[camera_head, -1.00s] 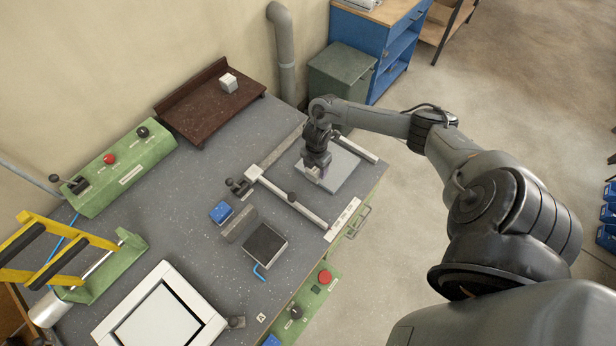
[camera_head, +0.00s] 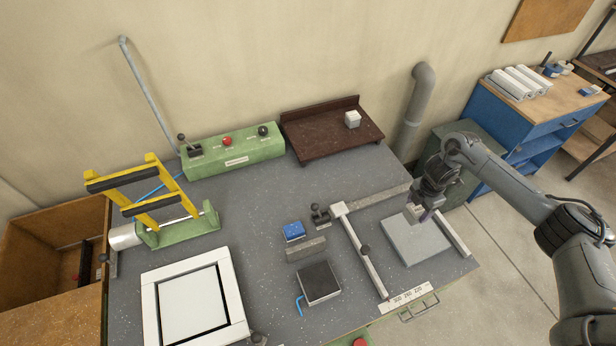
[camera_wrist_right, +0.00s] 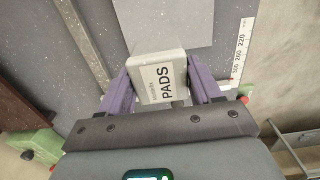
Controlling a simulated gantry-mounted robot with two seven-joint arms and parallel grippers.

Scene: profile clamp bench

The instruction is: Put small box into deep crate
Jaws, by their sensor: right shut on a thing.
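My right gripper (camera_head: 422,213) is over the far part of a light grey plate at the right end of the bench. In the right wrist view, the purple fingers of my right gripper (camera_wrist_right: 160,90) are shut on a small white box (camera_wrist_right: 158,78) marked "PADS". In the head view the small box (camera_head: 413,211) is mostly hidden by the gripper. I cannot tell if it touches the plate. A deep open wooden crate (camera_head: 25,232) stands off the bench's left end, with something dark inside. My left gripper is not in view.
The grey plate (camera_head: 415,243) lies between metal rails (camera_head: 360,255). A yellow-handled fixture (camera_head: 180,226) stands near the crate. A brown shelf (camera_head: 330,134) is at the back.

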